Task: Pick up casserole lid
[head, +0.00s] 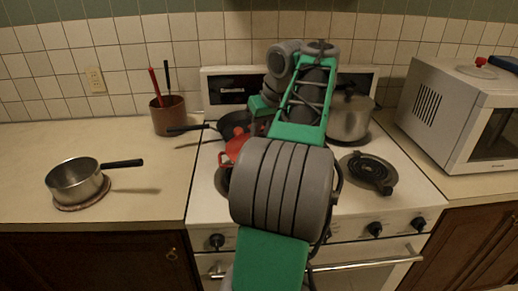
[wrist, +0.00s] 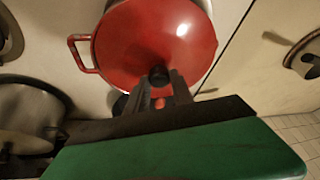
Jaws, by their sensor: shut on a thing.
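My gripper (wrist: 160,88) is shut on the knob, one dark finger on each side. In the head view the red casserole (head: 237,147) shows only in part on the stove, the rest hidden behind my arm. The fingers are hidden there too. I cannot tell whether the lid is lifted clear of the pot.
A steel pot (head: 348,118) stands at the stove's back right, and a dark frying pan (head: 232,122) at the back left. A saucepan (head: 76,182) and a utensil crock (head: 168,118) stand on the left counter, a microwave (head: 445,120) on the right.

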